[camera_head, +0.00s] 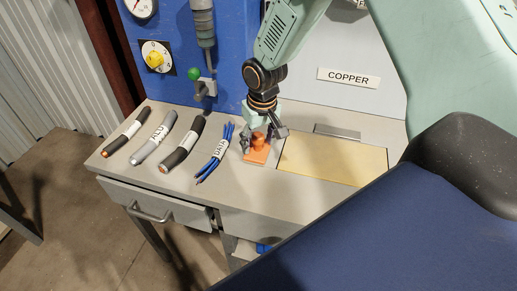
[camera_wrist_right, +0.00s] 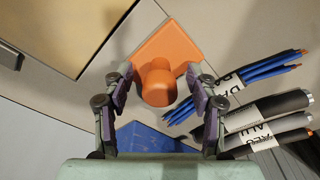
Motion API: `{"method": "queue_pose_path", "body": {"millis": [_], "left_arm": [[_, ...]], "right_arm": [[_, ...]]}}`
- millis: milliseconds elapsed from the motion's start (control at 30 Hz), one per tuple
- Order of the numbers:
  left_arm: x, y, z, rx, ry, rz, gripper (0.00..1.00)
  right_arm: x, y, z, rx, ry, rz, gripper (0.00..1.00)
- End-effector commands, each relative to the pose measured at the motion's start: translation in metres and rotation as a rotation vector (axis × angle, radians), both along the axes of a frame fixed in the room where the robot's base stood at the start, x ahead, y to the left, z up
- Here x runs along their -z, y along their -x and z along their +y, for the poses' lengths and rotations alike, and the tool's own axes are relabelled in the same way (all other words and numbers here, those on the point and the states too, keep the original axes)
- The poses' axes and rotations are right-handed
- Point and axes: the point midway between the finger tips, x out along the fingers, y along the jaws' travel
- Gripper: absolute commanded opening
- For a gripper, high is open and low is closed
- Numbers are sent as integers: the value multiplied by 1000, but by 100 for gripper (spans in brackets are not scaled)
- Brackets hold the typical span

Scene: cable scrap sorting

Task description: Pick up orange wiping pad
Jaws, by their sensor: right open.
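The orange wiping pad (camera_head: 257,153) lies on the grey bench top, a flat square with a round upright knob. My right gripper (camera_head: 264,138) is directly above it, pointing down. In the right wrist view, the pad (camera_wrist_right: 175,50) sits between the two open fingers (camera_wrist_right: 157,88), with the knob between the fingertips. I cannot tell whether the fingers touch the knob; a gap seems to show on each side. My left gripper is in neither view.
Blue data cables (camera_head: 216,154) lie just left of the pad. Several thicker cable pieces, one labelled ALU (camera_head: 154,139), lie further left. A yellowish panel (camera_head: 330,160) is set in the bench at right. A blue machine panel (camera_head: 225,50) with dials stands behind. A drawer (camera_head: 158,205) is below.

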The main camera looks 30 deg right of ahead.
Motion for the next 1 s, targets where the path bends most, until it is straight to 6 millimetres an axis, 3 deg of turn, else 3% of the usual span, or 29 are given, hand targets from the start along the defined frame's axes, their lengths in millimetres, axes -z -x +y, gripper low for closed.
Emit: {"method": "queue_pose_path", "body": {"millis": [700, 1000], "left_arm": [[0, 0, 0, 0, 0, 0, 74], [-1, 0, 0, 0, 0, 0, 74]], "right_arm": [[0, -1, -1, 1, 0, 0, 1], [-3, -1, -1, 1, 0, -1, 0]]}}
